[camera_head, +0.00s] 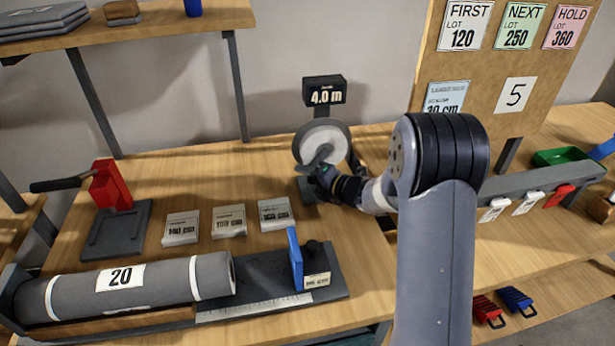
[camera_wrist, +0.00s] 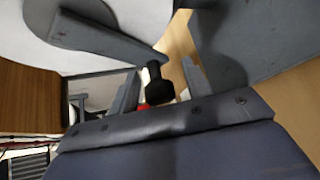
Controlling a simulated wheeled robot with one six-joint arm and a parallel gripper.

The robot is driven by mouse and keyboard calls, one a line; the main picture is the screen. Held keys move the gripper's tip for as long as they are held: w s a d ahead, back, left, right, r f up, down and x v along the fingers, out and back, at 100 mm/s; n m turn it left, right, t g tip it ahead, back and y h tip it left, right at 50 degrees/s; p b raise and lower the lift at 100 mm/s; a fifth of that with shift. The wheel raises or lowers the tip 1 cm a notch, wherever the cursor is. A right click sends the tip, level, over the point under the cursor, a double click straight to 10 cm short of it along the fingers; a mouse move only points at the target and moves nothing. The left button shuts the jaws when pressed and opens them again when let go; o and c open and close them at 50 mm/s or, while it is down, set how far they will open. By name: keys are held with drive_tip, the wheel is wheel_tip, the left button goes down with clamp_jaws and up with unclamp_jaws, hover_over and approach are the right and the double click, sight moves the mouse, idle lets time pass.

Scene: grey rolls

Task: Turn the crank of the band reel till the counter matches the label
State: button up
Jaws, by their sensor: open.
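The band reel (camera_head: 325,137) stands at the back of the bench, a pale disc with a grey rim. Its counter (camera_head: 324,96) above reads 4.0 m. In the wrist view the grey crank arm (camera_wrist: 104,37) crosses the pale disc and ends near a black crank knob (camera_wrist: 159,86). My gripper (camera_head: 309,174) is at the lower front of the reel. In the wrist view my gripper (camera_wrist: 160,88) is open, with the knob between its fingers; I cannot tell whether they touch it.
A grey roll marked 20 (camera_head: 70,292) lies front left. A red lever press (camera_head: 109,186) and several tags lie on the bench. My arm hides part of the bench.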

drive_tip(key=shift+w+a, duration=0.1)
drive_tip(key=shift+a, duration=0.05)
clamp_jaws()
idle(0.4)
